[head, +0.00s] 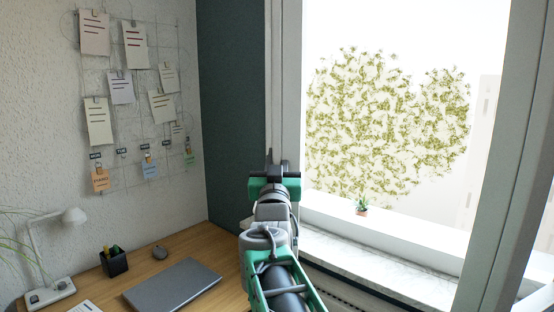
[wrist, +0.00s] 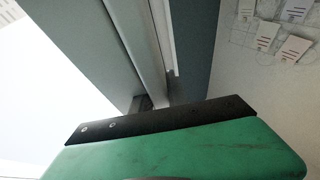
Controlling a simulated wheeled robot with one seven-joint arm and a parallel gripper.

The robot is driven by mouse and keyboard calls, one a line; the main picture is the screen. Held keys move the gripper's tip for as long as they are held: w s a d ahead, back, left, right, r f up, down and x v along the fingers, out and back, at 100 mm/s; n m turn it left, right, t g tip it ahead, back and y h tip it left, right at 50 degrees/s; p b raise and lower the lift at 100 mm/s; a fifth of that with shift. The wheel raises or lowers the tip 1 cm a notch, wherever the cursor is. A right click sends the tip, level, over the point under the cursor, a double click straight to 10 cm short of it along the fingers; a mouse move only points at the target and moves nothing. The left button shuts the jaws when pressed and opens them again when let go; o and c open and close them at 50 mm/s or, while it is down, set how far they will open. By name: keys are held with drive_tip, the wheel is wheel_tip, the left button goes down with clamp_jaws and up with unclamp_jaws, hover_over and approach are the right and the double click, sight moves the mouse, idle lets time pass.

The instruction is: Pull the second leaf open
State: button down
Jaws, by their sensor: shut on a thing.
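The window fills the right of the head view. A grey upright frame member, which looks like the leaf's edge (head: 286,90), stands at the left of the bright opening. My gripper (head: 277,160) is at this upright, low on it, and is shut on part of the leaf. The gripped part is hidden behind the fingers. In the wrist view, the grey upright (wrist: 130,45) rises just beyond the dark finger, with the gripper's green body below. Another grey frame member (head: 508,150) slants down at the right. I cannot tell exactly how far either leaf stands open.
A wire note grid (head: 135,100) hangs on the wall.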

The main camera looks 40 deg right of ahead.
drive_tip(key=c, duration=1.3)
unclamp_jaws()
drive_tip(key=shift+f, duration=0.1)
drive_tip(key=b+v, duration=0.2)
drive_tip(key=v, duration=0.5)
drive_tip(key=shift+s+a+b, duration=0.25)
drive_tip(key=shift+s+b, duration=0.05)
drive_tip(key=shift+b, duration=0.1)
drive_tip(key=shift+a, duration=0.1)
